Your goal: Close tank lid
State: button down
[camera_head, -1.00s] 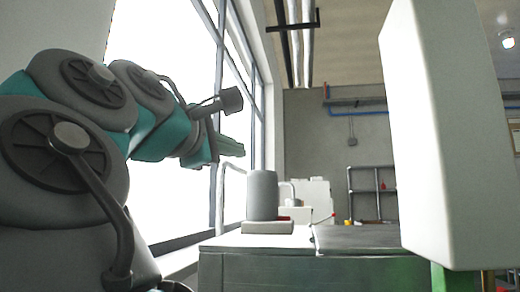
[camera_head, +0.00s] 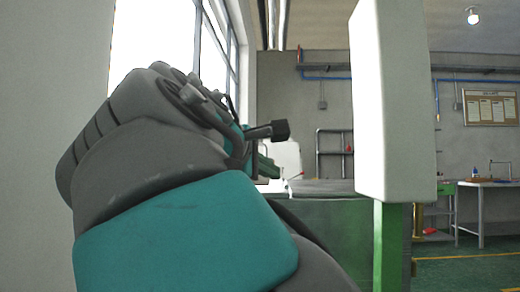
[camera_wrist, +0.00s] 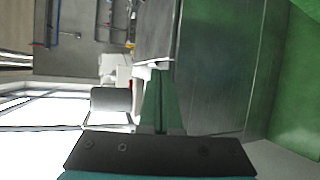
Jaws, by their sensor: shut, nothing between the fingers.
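The green-framed metal tank cabinet (camera_head: 335,235) stands in the middle of the head view, with its metal front (camera_wrist: 215,70) large in the wrist view. A flat grey panel (camera_head: 325,187), which looks like the lid, lies on its top. My gripper (camera_head: 270,172) is at the cabinet's left end, near the panel's level, partly hidden by my arm. In the wrist view its green fingers (camera_wrist: 158,76) are shut and empty, with the cabinet front beside them. I cannot tell whether they touch the cabinet or the lid.
A grey cylinder (camera_wrist: 110,99) on a base is left of the fingers in the wrist view. A tall white box (camera_head: 395,100) on a green post stands right of the cabinet. A window is behind my arm. Floor is open at right, before a table (camera_head: 490,184).

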jog(key=s+d+f+m+g, duration=0.25)
jog(key=d+f, duration=0.35)
jog(key=f, duration=0.3)
jog(key=s+d+f+m+g+y, duration=0.1)
jog(key=s+d+f+m+g, duration=0.15)
jog(key=d+f, duration=0.4)
jog(key=s+d+f+m+g, duration=0.1)
jog(key=d+f+g, duration=0.25)
jog(key=f, duration=0.65)
jog(key=s+a+f+m+g+y, duration=0.1)
jog(key=s+f+m+g+y, duration=0.5)
jog(key=s+f, duration=2)
jog(key=shift+s+a+f+m, duration=0.4)
jog(key=shift+s+m, duration=0.1)
jog(key=shift+m, duration=0.6)
jog(key=shift+w+d, duration=0.1)
jog(key=shift+d, duration=0.05)
